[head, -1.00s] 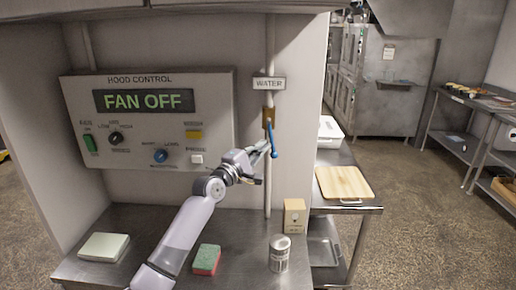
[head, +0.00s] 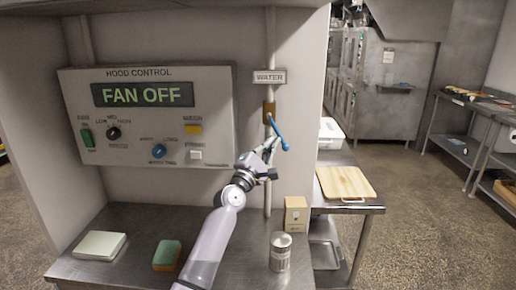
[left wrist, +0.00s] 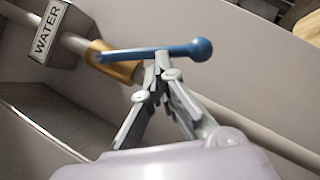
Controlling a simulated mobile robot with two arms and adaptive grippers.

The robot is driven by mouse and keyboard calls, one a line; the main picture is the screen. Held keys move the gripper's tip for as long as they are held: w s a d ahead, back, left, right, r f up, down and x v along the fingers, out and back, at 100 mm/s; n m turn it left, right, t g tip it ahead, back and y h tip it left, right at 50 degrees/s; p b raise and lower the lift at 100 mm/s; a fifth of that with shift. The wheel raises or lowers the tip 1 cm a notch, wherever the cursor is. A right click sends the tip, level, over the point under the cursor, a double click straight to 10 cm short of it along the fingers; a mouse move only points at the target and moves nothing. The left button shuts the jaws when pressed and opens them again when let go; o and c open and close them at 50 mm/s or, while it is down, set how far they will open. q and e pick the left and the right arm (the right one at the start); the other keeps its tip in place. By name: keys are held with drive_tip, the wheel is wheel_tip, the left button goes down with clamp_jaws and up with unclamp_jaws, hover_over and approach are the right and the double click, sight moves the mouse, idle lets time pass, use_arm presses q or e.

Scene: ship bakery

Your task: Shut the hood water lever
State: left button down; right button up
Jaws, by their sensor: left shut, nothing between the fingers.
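The blue water lever (head: 278,133) slants down and to the right from the brass valve (head: 268,112) on the vertical pipe, under the WATER sign (head: 269,77). My left gripper (head: 271,150) is shut and empty, just below and left of the lever. In the left wrist view the lever (left wrist: 150,54) crosses in front of the closed fingertips (left wrist: 163,66), with its round knob to the right. The tips look very close to its underside; I cannot tell whether they touch. My right gripper is not in view.
The hood control panel (head: 150,117) reads FAN OFF, left of the pipe. On the steel counter are a white scale-like box (head: 100,245), a sponge (head: 167,255), a can (head: 280,252) and a small carton (head: 296,214). A cutting board (head: 345,183) lies on the right table.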

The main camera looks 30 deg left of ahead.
use_arm(q)
drive_tip(key=w+d+r+n+y+b, duration=0.1)
drive_tip(key=d+r+n+y+b, duration=0.1)
drive_tip(key=n+y+b, duration=0.4)
drive_tip(key=w+d+r+n+g+y+b, duration=0.1)
drive_tip(key=n+y+b, duration=0.5)
drive_tip(key=n, duration=0.6)
drive_tip(key=shift+w+d+r, duration=0.35)
drive_tip(key=shift+w+d, duration=0.2)
drive_tip(key=shift+d, duration=0.55)
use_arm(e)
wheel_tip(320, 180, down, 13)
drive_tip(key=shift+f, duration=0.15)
use_arm(q)
drive_tip(key=shift+r+b, duration=0.1)
drive_tip(key=shift+b, duration=0.2)
drive_tip(key=v, duration=0.7)
drive_tip(key=shift+d, duration=0.2)
drive_tip(key=shift+s, duration=0.15)
